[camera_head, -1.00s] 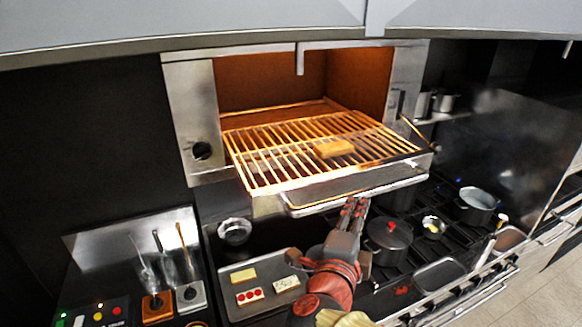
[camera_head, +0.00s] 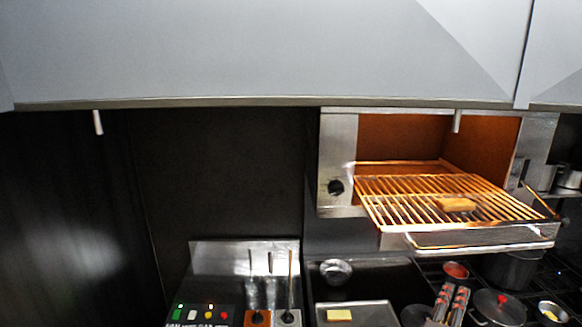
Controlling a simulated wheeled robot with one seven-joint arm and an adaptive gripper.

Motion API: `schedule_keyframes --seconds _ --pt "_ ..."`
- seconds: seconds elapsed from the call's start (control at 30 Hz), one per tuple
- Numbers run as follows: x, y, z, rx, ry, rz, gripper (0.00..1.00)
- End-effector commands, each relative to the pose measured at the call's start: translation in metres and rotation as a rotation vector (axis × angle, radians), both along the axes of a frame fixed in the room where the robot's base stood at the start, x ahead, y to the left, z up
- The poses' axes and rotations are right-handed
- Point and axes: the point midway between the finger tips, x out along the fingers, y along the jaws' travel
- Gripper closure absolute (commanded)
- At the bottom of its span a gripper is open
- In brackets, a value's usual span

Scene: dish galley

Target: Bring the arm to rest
Motion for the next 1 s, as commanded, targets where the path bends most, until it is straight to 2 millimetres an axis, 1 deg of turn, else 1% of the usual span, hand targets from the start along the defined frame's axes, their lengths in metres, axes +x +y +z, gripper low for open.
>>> schedule_keyframes --seconds 0.17,0.27,0.37,0.47,0.57,0.6,0.67,0.7,0.77,0.8,0.87,0.9,0.97,1.0 --pt "0.018 0.026 -0.005 -0.018 0.036 0.125 0.64" --pt "0.029 0.045 -0.008 -0.036 0.058 0.215 0.64" --pt "0.04 0.07 -0.01 -0.065 0.084 0.324 0.64" --pt "0.049 0.101 -0.012 -0.106 0.116 0.457 0.64" --pt "0.054 0.14 -0.017 -0.169 0.161 0.626 0.64" --pt "0.053 0.158 -0.021 -0.203 0.185 0.706 0.64" --pt "0.049 0.185 -0.032 -0.264 0.228 0.834 0.64" --pt "0.044 0.202 -0.042 -0.307 0.262 0.917 0.64" --pt "0.033 0.222 -0.059 -0.377 0.319 1.034 0.64" --pt "0.024 0.232 -0.072 -0.424 0.361 1.107 0.64" --pt "0.008 0.243 -0.095 -0.499 0.433 1.212 0.64" --pt "-0.003 0.247 -0.111 -0.548 0.485 1.276 0.64" --pt "-0.022 0.247 -0.138 -0.623 0.574 1.363 0.64" --pt "-0.035 0.243 -0.157 -0.673 0.639 1.413 0.64"
